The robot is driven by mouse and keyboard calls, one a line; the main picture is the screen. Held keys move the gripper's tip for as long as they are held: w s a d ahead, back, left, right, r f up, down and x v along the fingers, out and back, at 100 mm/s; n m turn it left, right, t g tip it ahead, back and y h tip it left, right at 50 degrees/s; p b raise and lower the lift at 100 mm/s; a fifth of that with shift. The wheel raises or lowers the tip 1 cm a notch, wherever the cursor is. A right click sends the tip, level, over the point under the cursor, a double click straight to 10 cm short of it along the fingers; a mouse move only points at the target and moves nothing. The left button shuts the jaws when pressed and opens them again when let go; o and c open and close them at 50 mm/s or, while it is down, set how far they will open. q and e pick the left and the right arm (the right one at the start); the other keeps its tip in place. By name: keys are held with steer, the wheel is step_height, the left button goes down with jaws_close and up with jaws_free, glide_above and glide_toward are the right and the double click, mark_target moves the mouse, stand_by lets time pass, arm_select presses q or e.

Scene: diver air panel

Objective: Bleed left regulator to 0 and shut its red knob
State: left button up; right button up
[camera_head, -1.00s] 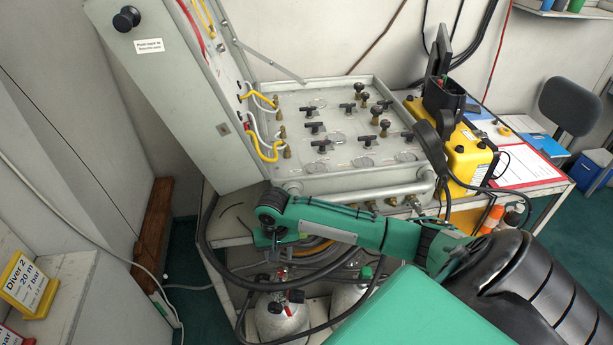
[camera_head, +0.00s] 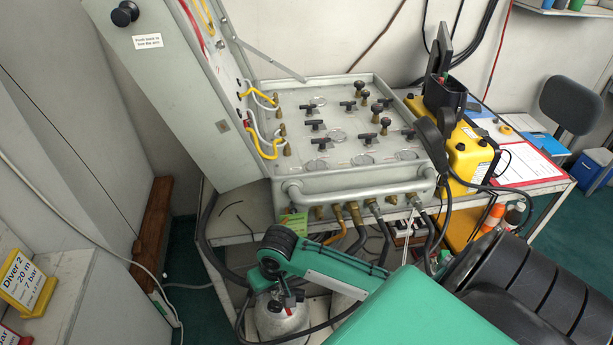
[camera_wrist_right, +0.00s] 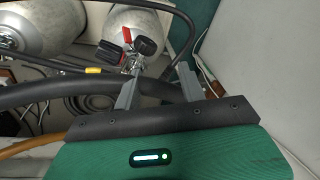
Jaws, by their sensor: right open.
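The left cylinder (camera_head: 282,320) stands under the table, and its top valve carries the regulator. In the right wrist view this cylinder (camera_wrist_right: 138,22) shows a red knob (camera_wrist_right: 127,36) and a black knob (camera_wrist_right: 146,46) on its valve. My right gripper (camera_wrist_right: 159,70) is open and empty, with the valve just beyond its fingertips and apart from them. In the head view my right arm reaches down over the cylinder and its hand hides part of the valve. A second cylinder (camera_wrist_right: 38,28) stands beside it. No gauge reading is legible. My left gripper is not in view.
The air panel (camera_head: 350,150) with several black knobs sits on the table above, its grey lid (camera_head: 185,90) open. Black hoses (camera_wrist_right: 60,90) run close to my right fingers. A wooden bench (camera_head: 152,220) stands left. A yellow case (camera_head: 470,158) is right of the panel.

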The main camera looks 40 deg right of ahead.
arm_select(q)
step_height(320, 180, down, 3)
steer(key=b, duration=0.2)
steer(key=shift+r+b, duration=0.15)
steer(key=shift+b, duration=0.25)
arm_select(e)
steer(key=s+f, duration=0.3)
steer(key=f, duration=0.7)
steer(key=s+d+f+n, duration=0.1)
steer(key=s+f, duration=0.3)
steer(key=f, duration=0.7)
steer(key=s+d+f+n+h, duration=0.1)
steer(key=s+f, duration=0.3)
steer(key=f, duration=0.7)
steer(key=shift+s+f+t, duration=0.25)
steer(key=shift+t, duration=0.15)
